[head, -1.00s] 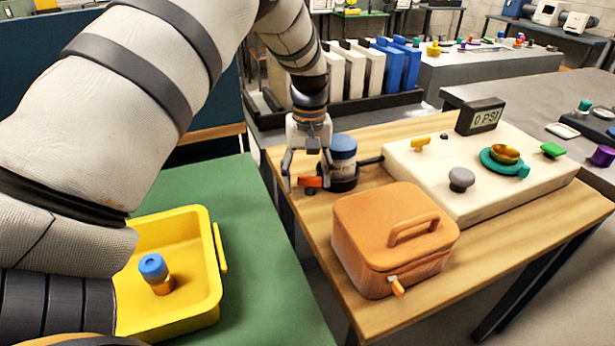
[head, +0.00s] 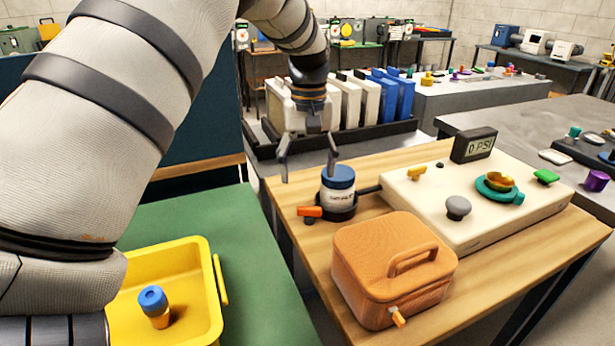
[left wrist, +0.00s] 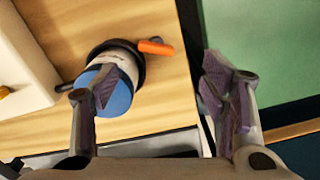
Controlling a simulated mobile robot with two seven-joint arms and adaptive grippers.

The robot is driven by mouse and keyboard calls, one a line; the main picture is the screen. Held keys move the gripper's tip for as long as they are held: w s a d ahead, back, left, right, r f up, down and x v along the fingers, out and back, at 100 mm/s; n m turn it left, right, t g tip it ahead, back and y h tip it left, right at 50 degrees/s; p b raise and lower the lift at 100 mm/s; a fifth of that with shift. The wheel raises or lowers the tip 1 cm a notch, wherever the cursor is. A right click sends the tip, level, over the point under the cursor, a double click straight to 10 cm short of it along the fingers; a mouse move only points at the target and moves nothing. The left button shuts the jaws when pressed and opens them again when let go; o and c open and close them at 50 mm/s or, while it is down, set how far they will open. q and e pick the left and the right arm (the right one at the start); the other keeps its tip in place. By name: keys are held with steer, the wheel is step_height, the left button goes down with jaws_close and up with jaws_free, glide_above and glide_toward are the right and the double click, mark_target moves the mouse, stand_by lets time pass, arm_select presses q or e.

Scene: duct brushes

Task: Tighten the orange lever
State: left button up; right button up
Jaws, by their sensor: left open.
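The orange lever (head: 309,211) sticks out to the left from the dark clamp ring (head: 345,212) around the base of a white jar with a blue lid (head: 338,178) on the wooden table. In the left wrist view the lever (left wrist: 155,47) points away from the jar's ring. My left gripper (head: 308,172) is open and empty, above and a little behind the lever, apart from it. In the left wrist view one finger of the gripper (left wrist: 170,90) overlaps the blue lid; the other is over the table's edge. My right gripper is not seen.
A brown case with a handle (head: 392,275) stands in front of the jar. A cream console (head: 440,215) with a 0 PSI display (head: 474,146) is to the right. A yellow bin (head: 205,300) holding a blue-capped item (head: 154,305) sits on the green table.

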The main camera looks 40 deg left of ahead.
arm_select(q)
steer(key=shift+r, duration=1.85)
step_height(320, 180, up, 12)
glide_above(298, 207)
steer(key=w+d, duration=0.1)
steer(key=d, duration=0.1)
steer(key=c, duration=0.7)
steer(key=shift+w+f, duration=0.1)
steer(key=shift+f, duration=0.1)
steer(key=shift+c, duration=0.7)
steer(key=f+m+y+b, duration=0.1)
steer(key=f+m, duration=0.5)
steer(key=f, duration=0.2)
steer(key=a+f+m+g+y+b, duration=0.1)
steer(key=f+m+b, duration=0.1)
steer(key=f+m, duration=0.5)
steer(key=f+m+g+y+b, duration=0.1)
steer(key=f+m+y+b, duration=0.1)
steer(key=f+m, duration=0.5)
steer(key=shift+x, duration=1.45)
steer(key=shift+d, duration=0.15)
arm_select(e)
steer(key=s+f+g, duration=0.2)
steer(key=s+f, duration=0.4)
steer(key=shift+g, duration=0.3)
